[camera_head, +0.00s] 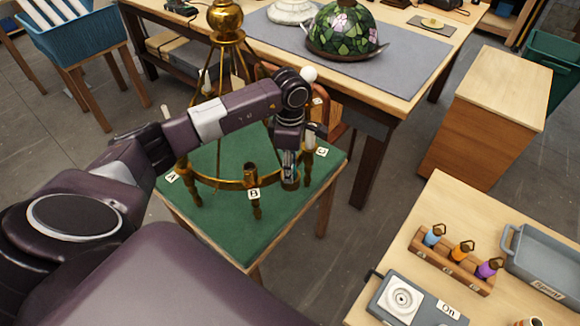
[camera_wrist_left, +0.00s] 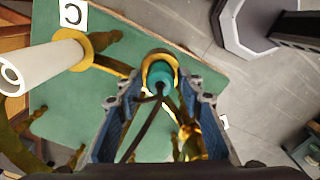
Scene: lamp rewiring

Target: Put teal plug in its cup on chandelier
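The brass chandelier (camera_head: 225,184) stands on a green-topped table (camera_head: 237,238), with arms tagged A, B and C. My left gripper (camera_head: 290,180) points down over its ring, between tags B and C. In the left wrist view, the teal plug (camera_wrist_left: 160,78) sits at the mouth of a brass cup (camera_wrist_left: 156,57), with a dark cord (camera_wrist_left: 146,128) running back from it. How deep it sits cannot be told. My left gripper's blue-padded fingers (camera_wrist_left: 160,95) stand apart on either side of the plug, with gaps visible. My right gripper is not in view.
A white candle tube (camera_wrist_left: 35,63) stands close beside the left gripper, near tag C. A workbench with a stained-glass shade (camera_head: 343,30) is behind. At right, a table holds a rack (camera_head: 452,262) of coloured plugs, a grey tray (camera_head: 540,262) and a switch box (camera_head: 401,300).

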